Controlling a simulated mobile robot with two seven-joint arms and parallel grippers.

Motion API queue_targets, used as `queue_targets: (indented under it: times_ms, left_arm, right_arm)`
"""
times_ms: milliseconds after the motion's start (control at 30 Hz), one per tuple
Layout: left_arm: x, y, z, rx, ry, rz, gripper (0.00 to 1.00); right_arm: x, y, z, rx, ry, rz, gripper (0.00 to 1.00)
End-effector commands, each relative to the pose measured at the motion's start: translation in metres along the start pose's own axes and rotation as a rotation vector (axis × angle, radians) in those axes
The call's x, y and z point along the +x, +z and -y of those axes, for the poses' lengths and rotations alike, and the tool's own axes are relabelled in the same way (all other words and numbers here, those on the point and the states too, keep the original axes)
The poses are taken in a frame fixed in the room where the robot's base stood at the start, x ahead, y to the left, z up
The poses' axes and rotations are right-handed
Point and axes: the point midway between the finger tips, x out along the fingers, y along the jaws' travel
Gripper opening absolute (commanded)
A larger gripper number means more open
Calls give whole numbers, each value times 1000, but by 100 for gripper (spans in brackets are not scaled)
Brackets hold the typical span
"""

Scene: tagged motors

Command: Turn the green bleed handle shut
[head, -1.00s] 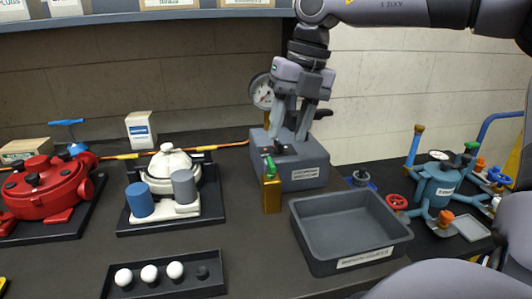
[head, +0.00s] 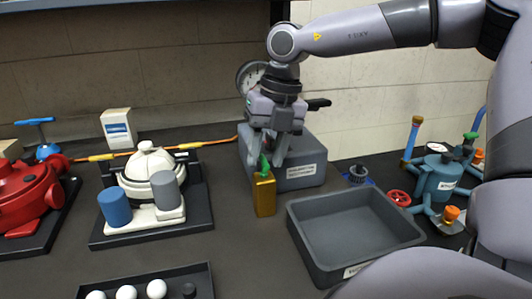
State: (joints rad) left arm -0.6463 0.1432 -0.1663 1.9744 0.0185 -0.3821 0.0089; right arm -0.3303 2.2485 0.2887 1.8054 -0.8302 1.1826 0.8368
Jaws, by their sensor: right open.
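The green bleed handle (head: 264,167) stands on top of a brass block (head: 265,196), in front of a labelled grey box (head: 305,170). My right gripper (head: 265,158) points down at the handle, its jaws apart. The handle shows low between the two fingers. I cannot tell whether either finger touches it. The gripper and its fingers hide part of the grey box's top. My left gripper is out of view.
An empty dark tray (head: 352,225) stands right of the brass block. A teal vessel (head: 440,178) with valves is further right. A pale motor (head: 148,178) and a red motor (head: 22,200) are at left. A round gauge (head: 249,76) stands behind my gripper.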

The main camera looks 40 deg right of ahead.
Motion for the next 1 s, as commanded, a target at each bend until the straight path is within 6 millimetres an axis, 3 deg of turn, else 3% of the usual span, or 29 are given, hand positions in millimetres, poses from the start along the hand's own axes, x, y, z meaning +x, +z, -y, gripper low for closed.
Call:
queue_targets:
  times_ms: [300, 433, 1000]
  left_arm:
    - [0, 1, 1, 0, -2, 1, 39]
    - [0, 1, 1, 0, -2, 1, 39]
    - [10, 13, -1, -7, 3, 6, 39]
  right_arm:
    - [4, 0, 0, 0, 0, 0, 41]
    - [4, 0, 0, 0, 0, 0, 0]
    - [6, -1, 0, 122, 0, 27, 0]
